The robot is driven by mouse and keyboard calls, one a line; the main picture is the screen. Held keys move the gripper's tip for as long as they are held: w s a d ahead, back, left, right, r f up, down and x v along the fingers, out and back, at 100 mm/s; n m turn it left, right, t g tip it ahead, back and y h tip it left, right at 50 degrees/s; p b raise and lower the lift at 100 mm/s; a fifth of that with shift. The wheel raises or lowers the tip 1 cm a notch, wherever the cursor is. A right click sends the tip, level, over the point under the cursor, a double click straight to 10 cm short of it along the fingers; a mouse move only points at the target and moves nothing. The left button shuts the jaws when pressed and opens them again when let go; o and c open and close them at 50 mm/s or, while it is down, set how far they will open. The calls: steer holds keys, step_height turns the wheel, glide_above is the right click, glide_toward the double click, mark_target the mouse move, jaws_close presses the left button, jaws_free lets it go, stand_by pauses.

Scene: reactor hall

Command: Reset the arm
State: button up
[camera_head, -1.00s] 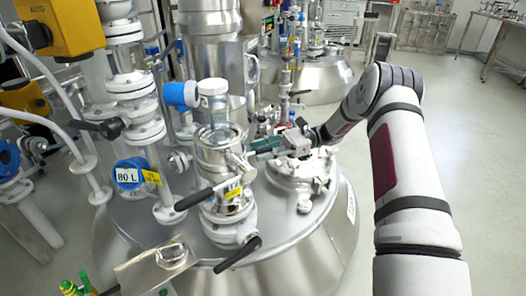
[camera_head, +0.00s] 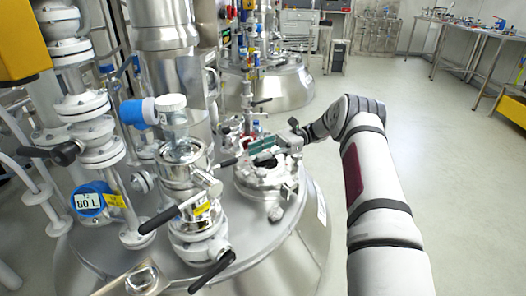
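My arm comes in from the lower right, and its elbow bends toward the vessel lid. My gripper (camera_head: 262,146), with greenish fingers, is over the round flanged port (camera_head: 268,176) on the steel reactor lid.
A second steel vessel (camera_head: 270,85) stands behind. Open floor (camera_head: 440,170) lies at the right, with benches (camera_head: 480,45) beyond.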

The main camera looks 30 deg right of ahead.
steer(key=shift+d, duration=0.55)
